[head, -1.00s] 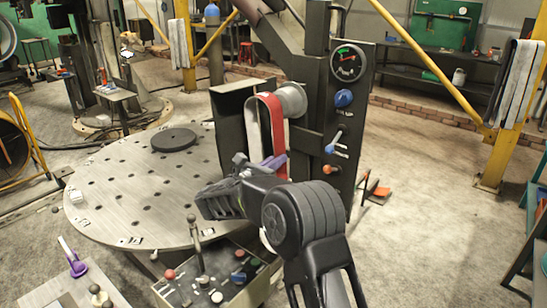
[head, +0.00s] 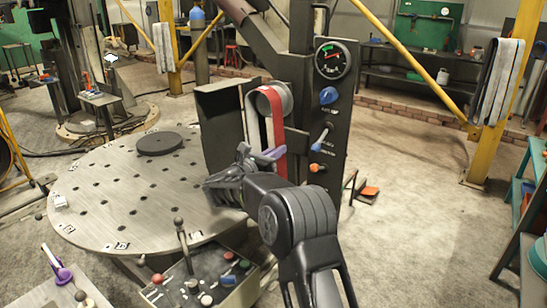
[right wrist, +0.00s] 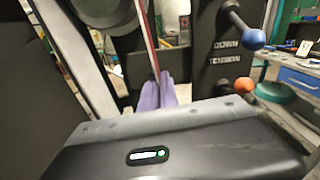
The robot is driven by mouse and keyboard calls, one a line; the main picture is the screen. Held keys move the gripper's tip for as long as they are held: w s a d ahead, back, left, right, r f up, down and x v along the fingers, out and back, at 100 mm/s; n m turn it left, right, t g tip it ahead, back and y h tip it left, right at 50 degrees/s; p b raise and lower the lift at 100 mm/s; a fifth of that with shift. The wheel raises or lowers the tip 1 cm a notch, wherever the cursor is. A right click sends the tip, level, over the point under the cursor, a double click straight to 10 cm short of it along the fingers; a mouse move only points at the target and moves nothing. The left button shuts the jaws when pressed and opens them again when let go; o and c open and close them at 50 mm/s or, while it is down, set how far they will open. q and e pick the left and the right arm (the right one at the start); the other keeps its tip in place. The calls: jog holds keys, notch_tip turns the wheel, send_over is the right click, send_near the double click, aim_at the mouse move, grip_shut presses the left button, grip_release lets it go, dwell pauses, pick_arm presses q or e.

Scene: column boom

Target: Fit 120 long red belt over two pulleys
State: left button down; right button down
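The long red belt (head: 279,135) hangs over the grey upper pulley (head: 285,97) on the dark column. It also shows nearly edge-on in the right wrist view (right wrist: 151,45), below the upper pulley there (right wrist: 98,8). My right gripper (head: 271,155) is at the belt's hanging run, below the upper pulley. In the right wrist view its purple fingers (right wrist: 156,92) are close together on both sides of the belt and look shut on it. The lower pulley is hidden behind my right arm. My left gripper is not in view.
The column's panel carries a gauge (head: 332,60), a blue knob (head: 329,95), a blue-ended lever (head: 321,138) and an orange knob (head: 316,168). A dark guard plate (head: 219,130) stands left of the belt. A round perforated table (head: 110,195) and a control box (head: 205,275) lie left and in front.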

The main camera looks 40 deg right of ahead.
aim_at(284, 156)
jog(key=shift+b+x, duration=0.7)
jog(key=shift+x, duration=1.05)
jog(key=shift+d+r+b, duration=0.15)
jog(key=shift+b, duration=0.55)
jog(key=c, duration=1.2)
grip_release()
jog(key=shift+c, duration=0.2)
